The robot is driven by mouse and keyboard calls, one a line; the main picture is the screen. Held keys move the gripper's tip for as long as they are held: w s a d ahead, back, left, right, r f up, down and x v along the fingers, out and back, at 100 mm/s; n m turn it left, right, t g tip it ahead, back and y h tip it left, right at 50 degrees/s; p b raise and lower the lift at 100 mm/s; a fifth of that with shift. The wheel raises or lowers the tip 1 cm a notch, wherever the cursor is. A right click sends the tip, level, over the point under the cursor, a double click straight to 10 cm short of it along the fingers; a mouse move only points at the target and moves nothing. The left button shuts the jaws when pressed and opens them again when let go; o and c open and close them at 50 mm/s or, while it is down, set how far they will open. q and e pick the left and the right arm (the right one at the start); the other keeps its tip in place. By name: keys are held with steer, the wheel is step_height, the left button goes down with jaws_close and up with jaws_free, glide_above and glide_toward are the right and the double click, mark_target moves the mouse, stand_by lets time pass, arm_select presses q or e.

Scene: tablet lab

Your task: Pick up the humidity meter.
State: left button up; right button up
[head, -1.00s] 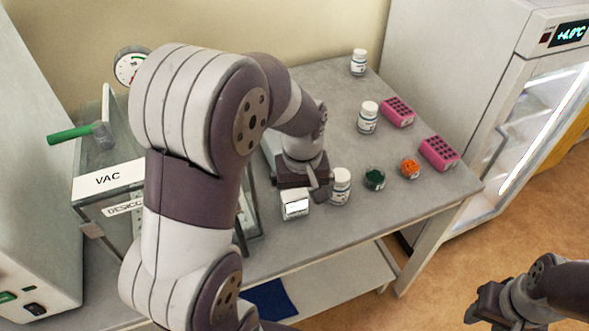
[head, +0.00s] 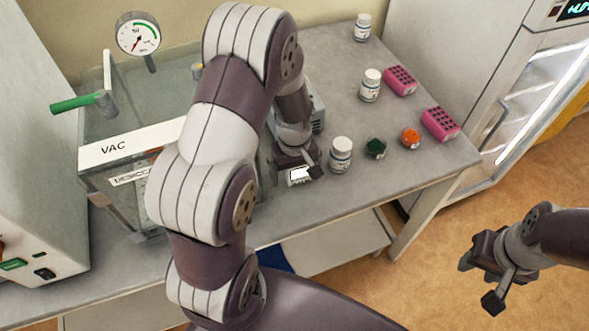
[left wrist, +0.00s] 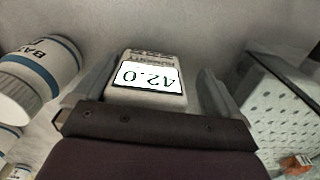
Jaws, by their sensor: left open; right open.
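The humidity meter is a small white box with a lit display (head: 300,175), standing on the grey bench near its front edge. In the left wrist view the meter (left wrist: 147,78) shows the digits 42.0, upside down. My left gripper (head: 306,163) is open and low over the meter. In the left wrist view its two fingers stand on either side of the meter, with gaps visible between them and its sides. The meter's lower part is hidden by the gripper body. My right gripper (head: 479,282) is open and empty, off the bench at the lower right.
A white bottle (head: 340,156) stands close right of the meter; it also shows in the left wrist view (left wrist: 42,75). The desiccator box (head: 130,150) is to the left. Green (head: 376,148) and orange (head: 411,138) jars and pink racks (head: 440,124) stand further right.

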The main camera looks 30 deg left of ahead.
arm_select(q)
steer(key=shift+c, duration=0.6)
steer(key=shift+w+d, duration=0.2)
steer(key=shift+w, duration=0.1)
steer(key=c, duration=0.9)
steer(key=shift+c, duration=0.2)
steer(key=shift+s+a, duration=0.1)
